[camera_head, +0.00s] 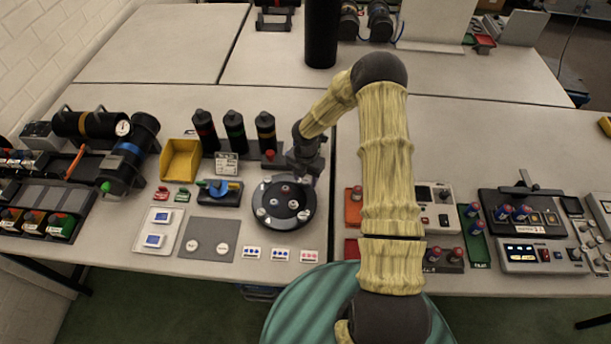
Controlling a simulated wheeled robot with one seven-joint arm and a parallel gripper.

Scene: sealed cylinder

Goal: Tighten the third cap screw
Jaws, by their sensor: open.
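A round black cylinder cap (283,219) lies on the table in the middle of the head view, with several small light and reddish screws or discs on its top. My gripper (310,180) is at its upper right edge, pointing down, open. The fingertips are small and partly hidden by the wrist, so I cannot tell whether they touch the cap or a screw. Which of the screws is the third cannot be told.
Three black bottles (234,132) stand behind the cap, beside a yellow bin (180,160). A grey mat (208,240) with two round discs lies to the left. Small labelled cards (281,254) lie in front. Panels with red knobs (445,256) crowd the right table.

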